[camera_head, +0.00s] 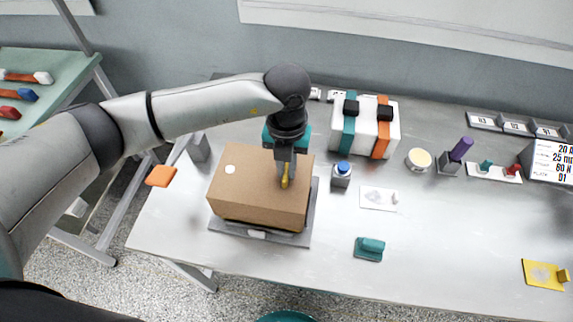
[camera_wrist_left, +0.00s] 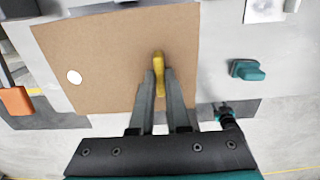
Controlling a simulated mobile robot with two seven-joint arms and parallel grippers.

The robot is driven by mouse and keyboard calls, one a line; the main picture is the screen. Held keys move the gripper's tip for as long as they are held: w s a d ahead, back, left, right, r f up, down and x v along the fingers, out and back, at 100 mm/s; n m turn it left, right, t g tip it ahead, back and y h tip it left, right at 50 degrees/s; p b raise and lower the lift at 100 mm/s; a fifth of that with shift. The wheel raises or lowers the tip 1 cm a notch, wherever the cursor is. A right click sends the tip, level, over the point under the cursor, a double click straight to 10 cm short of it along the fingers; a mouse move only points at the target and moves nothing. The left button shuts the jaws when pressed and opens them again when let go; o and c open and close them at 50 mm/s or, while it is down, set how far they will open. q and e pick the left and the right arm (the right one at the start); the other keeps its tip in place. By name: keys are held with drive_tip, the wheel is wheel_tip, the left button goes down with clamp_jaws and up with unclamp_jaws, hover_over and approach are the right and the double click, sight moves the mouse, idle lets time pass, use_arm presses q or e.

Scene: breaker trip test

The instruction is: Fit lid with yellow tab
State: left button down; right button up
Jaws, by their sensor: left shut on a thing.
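A brown box-shaped lid (camera_head: 252,180) with a white dot on its top sits over a grey base plate (camera_head: 255,234) on the table. A yellow tab (camera_head: 285,181) stands on the lid toward its right side. My left gripper (camera_head: 287,178) is above the lid, its fingers shut on the yellow tab. The left wrist view shows the tab (camera_wrist_left: 160,68) between the two fingers and the lid's flat brown top (camera_wrist_left: 110,60). What lies under the lid is hidden. I do not see my right gripper.
A blue-topped button block (camera_head: 342,174) stands close right of the lid. A white case with teal and orange straps (camera_head: 365,126) stands behind. A teal-handled piece (camera_head: 370,248) lies front right. An orange tag (camera_head: 160,176) is at left. The right front table is mostly clear.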

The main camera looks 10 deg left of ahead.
use_arm(q)
drive_tip(key=c, duration=0.8)
unclamp_jaws()
wheel_tip(320, 180, up, 15)
drive_tip(key=shift+r, duration=0.2)
drive_tip(key=shift+s+f, duration=0.1)
